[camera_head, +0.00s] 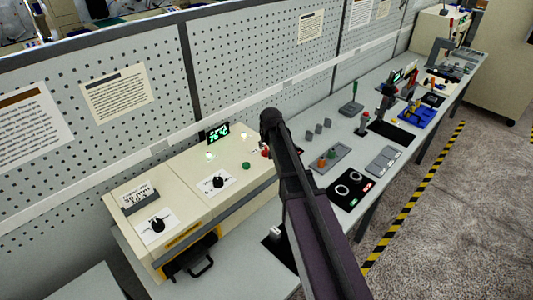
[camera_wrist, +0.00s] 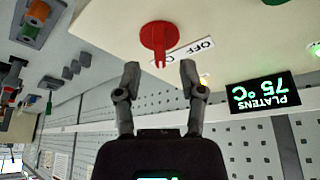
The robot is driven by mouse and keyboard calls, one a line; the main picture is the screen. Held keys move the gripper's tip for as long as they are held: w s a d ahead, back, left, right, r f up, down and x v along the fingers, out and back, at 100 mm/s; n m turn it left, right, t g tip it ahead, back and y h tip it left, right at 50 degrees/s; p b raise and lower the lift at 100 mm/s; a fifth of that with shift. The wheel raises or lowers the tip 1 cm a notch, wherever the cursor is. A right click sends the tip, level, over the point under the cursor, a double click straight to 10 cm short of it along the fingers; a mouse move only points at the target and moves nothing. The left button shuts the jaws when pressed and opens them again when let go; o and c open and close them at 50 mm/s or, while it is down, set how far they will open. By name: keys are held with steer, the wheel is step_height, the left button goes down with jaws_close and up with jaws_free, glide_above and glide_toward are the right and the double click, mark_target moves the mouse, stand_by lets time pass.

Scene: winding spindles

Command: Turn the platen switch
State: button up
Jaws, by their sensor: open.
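The red platen switch (camera_wrist: 158,38) is a round disc with a raised bar, on the cream panel of the machine. A white label (camera_wrist: 187,50) reading OFF lies beside it, partly hidden by a finger. In the head view the red switch (camera_head: 265,152) shows just left of my arm, which partly covers it. My gripper (camera_wrist: 160,72) is open and empty. Its two fingertips point at the switch, one to each side of its bar in the picture, and look apart from it. In the head view my arm hides the gripper.
The cream machine (camera_head: 188,200) has black knobs (camera_head: 218,182) and a green button (camera_head: 246,165). A perforated wall (camera_head: 250,60) stands behind. Other fixtures line the bench to the right.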

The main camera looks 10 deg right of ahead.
mark_target(266, 149)
steer(key=shift+b+x, duration=1.1)
steer(key=shift+x, duration=0.4)
jaws_close()
